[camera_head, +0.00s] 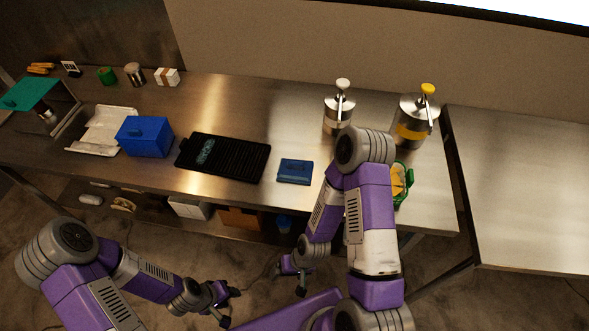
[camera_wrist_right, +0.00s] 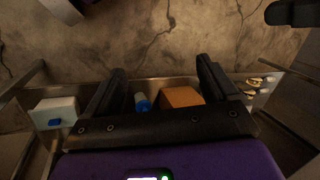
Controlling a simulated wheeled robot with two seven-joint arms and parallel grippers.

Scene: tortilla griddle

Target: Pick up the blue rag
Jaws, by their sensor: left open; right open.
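The blue rag (camera_head: 295,171) lies folded flat on the steel table (camera_head: 232,194), right of the black griddle (camera_head: 232,160) and near the front edge. My right gripper (camera_head: 296,275) is open and empty, below and in front of the table edge, apart from the rag. In the right wrist view its two dark fingers (camera_wrist_right: 160,85) stand wide apart over the floor and lower shelf, and the rag does not show there. My left gripper (camera_head: 228,305) is open and empty, low in front of the table, further left.
A blue box (camera_head: 145,137) and a white tray (camera_head: 103,131) stand left of the griddle. Two steel dispensers (camera_head: 338,113) (camera_head: 411,122) stand at the back right. A green basket (camera_head: 409,184) is partly hidden by my right arm. The lower shelf holds an orange-brown box (camera_wrist_right: 181,97).

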